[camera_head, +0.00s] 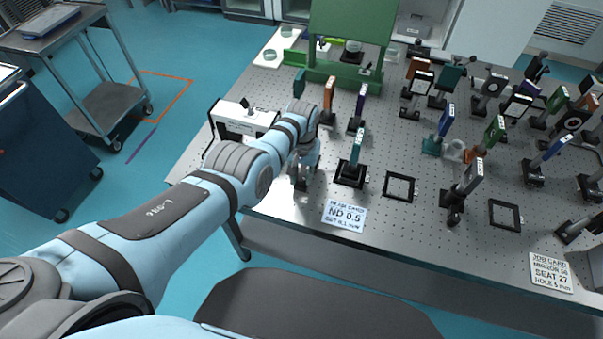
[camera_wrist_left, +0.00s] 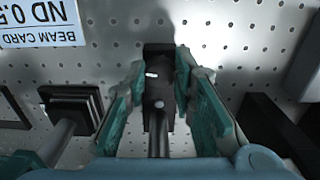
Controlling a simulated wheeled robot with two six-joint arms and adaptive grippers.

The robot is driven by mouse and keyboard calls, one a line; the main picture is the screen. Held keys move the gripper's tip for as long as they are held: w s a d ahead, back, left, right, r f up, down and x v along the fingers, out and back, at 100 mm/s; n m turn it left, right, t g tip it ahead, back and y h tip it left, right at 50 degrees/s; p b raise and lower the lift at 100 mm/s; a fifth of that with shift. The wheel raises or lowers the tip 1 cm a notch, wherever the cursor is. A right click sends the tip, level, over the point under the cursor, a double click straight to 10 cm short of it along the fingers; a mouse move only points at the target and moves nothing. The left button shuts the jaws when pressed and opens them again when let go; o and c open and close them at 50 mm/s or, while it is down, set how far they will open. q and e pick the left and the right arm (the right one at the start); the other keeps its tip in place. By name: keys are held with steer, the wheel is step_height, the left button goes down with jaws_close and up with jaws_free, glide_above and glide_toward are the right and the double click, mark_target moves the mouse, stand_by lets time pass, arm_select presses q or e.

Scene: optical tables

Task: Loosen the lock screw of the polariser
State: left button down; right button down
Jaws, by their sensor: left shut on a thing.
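My left gripper (camera_head: 303,180) reaches down to the table near its front left edge. In the left wrist view its two teal-padded fingers (camera_wrist_left: 163,75) stand on either side of a dark post mount (camera_wrist_left: 158,52), with the tips closed in on a small dark part low on it. I take this part as the lock screw (camera_wrist_left: 160,98) of the polariser, but its shape is hard to make out. A grey rod (camera_wrist_left: 158,145) runs from it towards the camera. The polariser's upper part is hidden by my arm and gripper. My right gripper is not in view.
A teal plate on a black base (camera_head: 352,172) stands close right of the gripper. The ND 0.5 card (camera_head: 345,215) lies at the table's front. A white box (camera_head: 240,122) stands behind my arm, and an orange plate (camera_head: 329,92) beyond it. Many mounted optics crowd the right.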

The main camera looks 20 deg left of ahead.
mark_target(301, 178)
arm_select(q)
steer(key=m, duration=0.4)
steer(key=shift+m, duration=0.3)
steer(key=m, duration=0.4)
steer(key=shift+m, duration=0.3)
steer(key=c, duration=1.3)
jaws_free()
steer(key=shift+c, duration=0.2)
steer(key=shift+w+r, duration=0.15)
steer(key=shift+r, duration=0.35)
step_height(301, 178, up, 11)
